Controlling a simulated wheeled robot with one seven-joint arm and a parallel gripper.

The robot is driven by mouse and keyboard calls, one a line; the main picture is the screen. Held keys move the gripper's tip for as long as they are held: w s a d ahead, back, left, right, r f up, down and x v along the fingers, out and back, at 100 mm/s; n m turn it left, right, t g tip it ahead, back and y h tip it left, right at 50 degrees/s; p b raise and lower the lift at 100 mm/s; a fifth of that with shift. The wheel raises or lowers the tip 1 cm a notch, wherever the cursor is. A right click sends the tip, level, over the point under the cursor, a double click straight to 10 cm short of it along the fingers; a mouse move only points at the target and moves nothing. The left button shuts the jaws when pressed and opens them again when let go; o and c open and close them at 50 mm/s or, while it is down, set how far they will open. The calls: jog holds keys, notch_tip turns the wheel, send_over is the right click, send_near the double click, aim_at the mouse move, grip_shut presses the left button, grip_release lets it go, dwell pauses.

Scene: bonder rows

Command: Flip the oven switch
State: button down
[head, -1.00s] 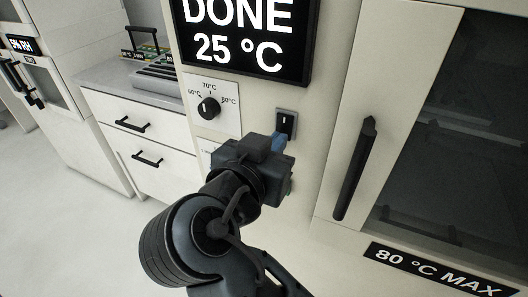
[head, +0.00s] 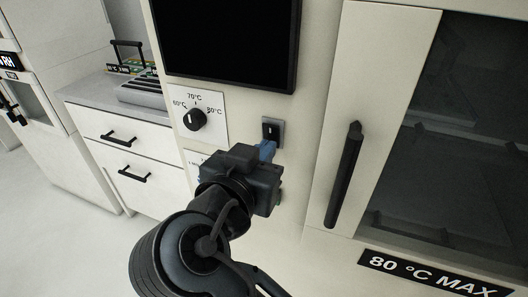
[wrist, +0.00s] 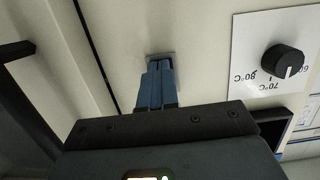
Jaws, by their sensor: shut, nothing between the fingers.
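The oven switch (head: 272,130) is a small dark rocker in a grey plate on the cream oven panel, right of the temperature knob. My gripper (head: 267,150) is at the switch, its blue fingers shut with nothing between them. In the wrist view the fingertips (wrist: 161,68) lie over the switch plate (wrist: 160,57) and hide most of it. I cannot tell whether they touch it. The display (head: 225,42) above the switch is black and blank.
The temperature knob (head: 195,120) is left of the switch, with marks from 60 to 80 °C. The oven door handle (head: 343,175) stands out to the right. A drawer cabinet (head: 118,130) is at the left, with open floor in front.

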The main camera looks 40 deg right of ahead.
jog(key=v, duration=0.7)
jog(key=shift+a, duration=0.2)
jog(key=shift+s, duration=0.1)
jog(key=shift+f, duration=0.1)
jog(key=d+f+n+t+y, duration=0.3)
jog(key=d+f+n+y, duration=0.15)
jog(key=f+n, duration=0.5)
jog(key=s+f+n+y+p, duration=0.1)
jog(key=s+f+n+y, duration=0.35)
jog(key=s+f, duration=0.3)
jog(key=s+r+m+t+y, duration=0.1)
jog(key=s+r+y, duration=0.1)
jog(key=s, duration=0.7)
jog(key=s+d+r+m+t+y+p, duration=0.1)
jog(key=s+r, duration=0.3)
jog(key=s, duration=0.6)
jog(key=shift+d+r+m+t+y, duration=0.2)
jog(key=shift+d+m+t+y, duration=0.2)
jog(key=shift+t+y, duration=0.1)
